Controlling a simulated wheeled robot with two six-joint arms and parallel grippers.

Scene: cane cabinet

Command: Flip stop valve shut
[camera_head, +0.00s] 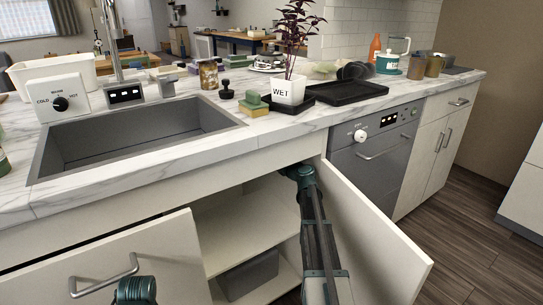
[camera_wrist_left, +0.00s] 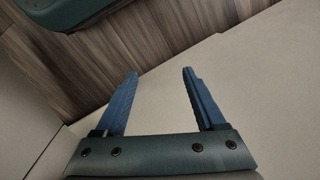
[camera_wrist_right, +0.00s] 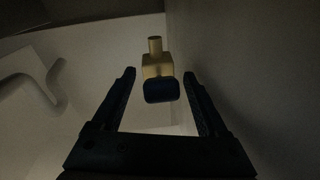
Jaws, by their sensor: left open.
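The stop valve (camera_wrist_right: 158,68) shows in the right wrist view, with a brass body and a dark, rounded handle (camera_wrist_right: 161,90) facing me. My right gripper (camera_wrist_right: 163,82) is open, its fingers on either side of the handle in the picture; I see no clear contact. In the head view my right arm reaches into the open cabinet under the sink, and its gripper and the valve are hidden. My left gripper (camera_wrist_left: 156,75) is open and empty, close to a pale panel. Only part of my left arm shows low at the left in the head view.
Open cabinet doors stand at left (camera_head: 110,260) and right (camera_head: 375,240) of my right arm. The cabinet holds a shelf (camera_head: 230,235) and a grey bin (camera_head: 250,273). A white curved pipe (camera_wrist_right: 30,80) lies left of the valve. A sink (camera_head: 140,135) is set in the counter above.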

